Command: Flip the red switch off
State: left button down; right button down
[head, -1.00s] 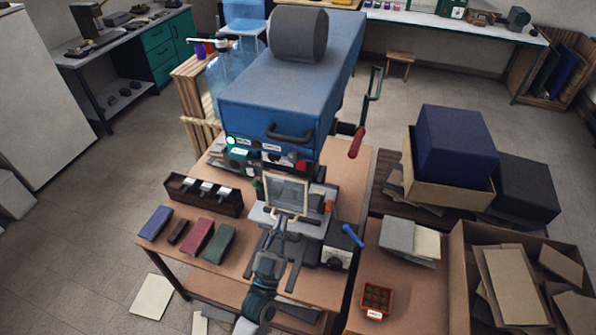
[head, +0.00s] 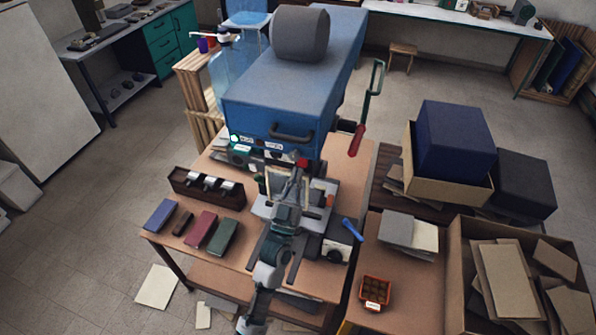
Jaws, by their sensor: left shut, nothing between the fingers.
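The blue machine (head: 285,95) stands on the brown work table, with a row of labels and controls low on its front. A small red part, apparently the red switch (head: 302,163), shows at the right end of that row. Its lever position is too small to tell. My left gripper (head: 296,173) is shut and empty, reaching up just below the red part. I cannot tell whether it touches it. It hides part of the pale frame (head: 275,182) and the machine front behind it. My right gripper is not in view.
A red-handled crank (head: 357,140) sticks out on the machine's right side. A dark rack (head: 207,192) and several coloured blocks lie on the left of the table. A blue-handled lever (head: 352,229) stands at right. Boxes of card fill the right side.

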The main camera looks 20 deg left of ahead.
pick_arm(q)
jog(key=shift+w+f, duration=0.1)
jog(key=shift+w, duration=0.6)
jog(key=b, duration=0.1)
jog(key=f+b, duration=0.1)
jog(key=shift+w+d+t+b, duration=0.1)
jog(key=shift+w+t+b, duration=0.2)
jog(key=shift+t+b, duration=0.1)
jog(key=shift+r+p, duration=0.35)
